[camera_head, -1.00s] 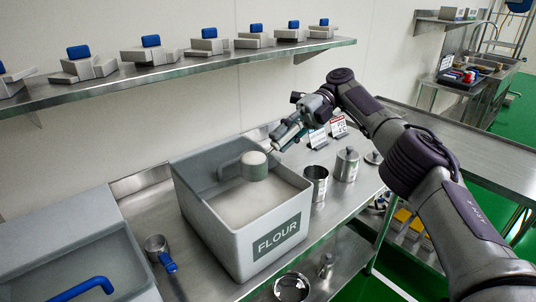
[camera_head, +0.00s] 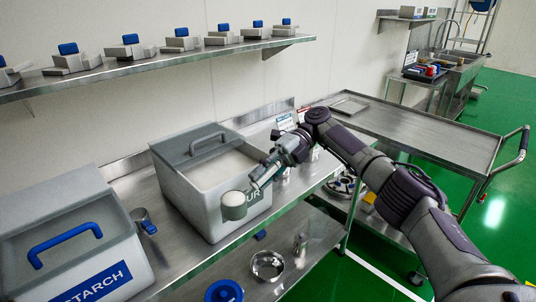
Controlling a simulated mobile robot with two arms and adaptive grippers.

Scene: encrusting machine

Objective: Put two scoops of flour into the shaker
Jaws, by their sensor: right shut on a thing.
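The grey flour bin (camera_head: 185,206) stands on the steel counter, with pale flour (camera_head: 222,166) inside. Its front label is partly hidden. My right gripper (camera_head: 262,178) is shut on the scoop (camera_head: 234,206), whose pale round cup is level and looks filled to the top. The scoop is in front of the bin's front wall, outside the rim, and covers part of the label. I cannot make out the shaker; my right gripper and arm cover the counter to the right of the bin. My left gripper is not in view.
A starch bin (camera_head: 128,262) with a blue handle stands at left, a small metal scoop (camera_head: 143,220) beside it. A lower shelf holds a metal bowl (camera_head: 267,265). A wall shelf (camera_head: 170,60) hangs above. A steel cart (camera_head: 420,140) stands at right.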

